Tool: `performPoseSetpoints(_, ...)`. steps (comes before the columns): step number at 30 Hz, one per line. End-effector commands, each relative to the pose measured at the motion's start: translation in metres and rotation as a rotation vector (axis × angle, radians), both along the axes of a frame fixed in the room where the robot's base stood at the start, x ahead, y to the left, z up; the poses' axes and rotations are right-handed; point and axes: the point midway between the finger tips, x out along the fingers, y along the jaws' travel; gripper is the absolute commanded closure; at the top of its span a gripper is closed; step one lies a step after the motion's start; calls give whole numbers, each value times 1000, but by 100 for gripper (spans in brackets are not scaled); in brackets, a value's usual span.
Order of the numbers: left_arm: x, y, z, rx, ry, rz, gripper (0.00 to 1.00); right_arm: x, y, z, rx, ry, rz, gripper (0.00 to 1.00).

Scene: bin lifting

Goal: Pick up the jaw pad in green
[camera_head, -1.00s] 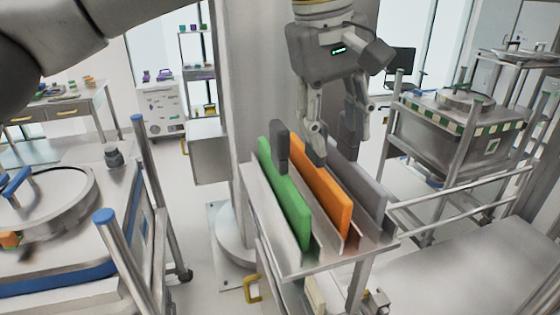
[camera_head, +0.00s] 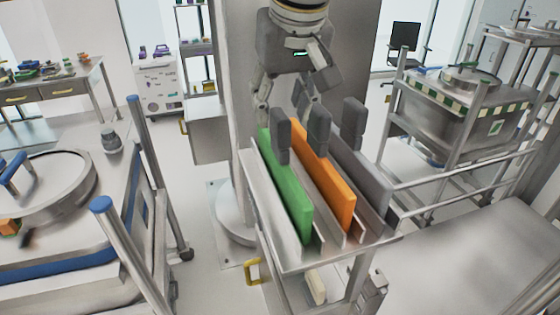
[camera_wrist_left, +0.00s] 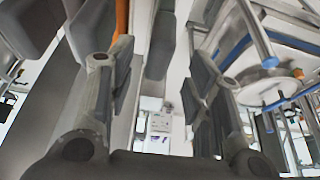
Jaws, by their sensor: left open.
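The green jaw pad (camera_head: 286,190) stands upright in the leftmost slot of a metal rack (camera_head: 262,200), with a dark grey handle block (camera_head: 281,136) at its upper edge. The orange pad (camera_head: 325,180) stands beside it to the right, and a grey pad (camera_head: 362,178) stands beyond that. My left gripper (camera_head: 285,108) is open and points down just behind the green pad's handle. In the left wrist view its spread fingers (camera_wrist_left: 160,85) have a grey block (camera_wrist_left: 160,45) showing beyond the gap between them. No green surface is discernible there. My right gripper is out of view.
A grey column stands close behind the rack. A steel vessel on a cart (camera_head: 65,190) with blue-capped posts (camera_head: 101,204) is at the left. A framed steel bin (camera_head: 450,120) is at the right. A flat grey surface (camera_head: 480,255) at the lower right is clear.

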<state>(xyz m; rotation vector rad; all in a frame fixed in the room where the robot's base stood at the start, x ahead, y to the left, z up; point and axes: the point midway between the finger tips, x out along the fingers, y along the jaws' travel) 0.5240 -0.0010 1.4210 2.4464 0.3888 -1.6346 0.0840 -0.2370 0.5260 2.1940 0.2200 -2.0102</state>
Motion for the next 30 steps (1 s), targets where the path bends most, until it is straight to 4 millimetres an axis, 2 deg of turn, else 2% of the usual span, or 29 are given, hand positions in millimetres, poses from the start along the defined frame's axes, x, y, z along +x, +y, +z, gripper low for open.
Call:
performPoseSetpoints(1,3,1,-2,4,2,1,54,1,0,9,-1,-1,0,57)
performPoseSetpoints(7,12,2,-27,2,2,-1,54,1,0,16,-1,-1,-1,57)
performPoseSetpoints(15,13,2,-31,-1,0,-1,54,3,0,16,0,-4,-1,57)
performPoseSetpoints(26,13,2,-30,-1,0,0,99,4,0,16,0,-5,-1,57)
performPoseSetpoints(30,13,3,-30,-1,0,0,100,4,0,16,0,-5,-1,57)
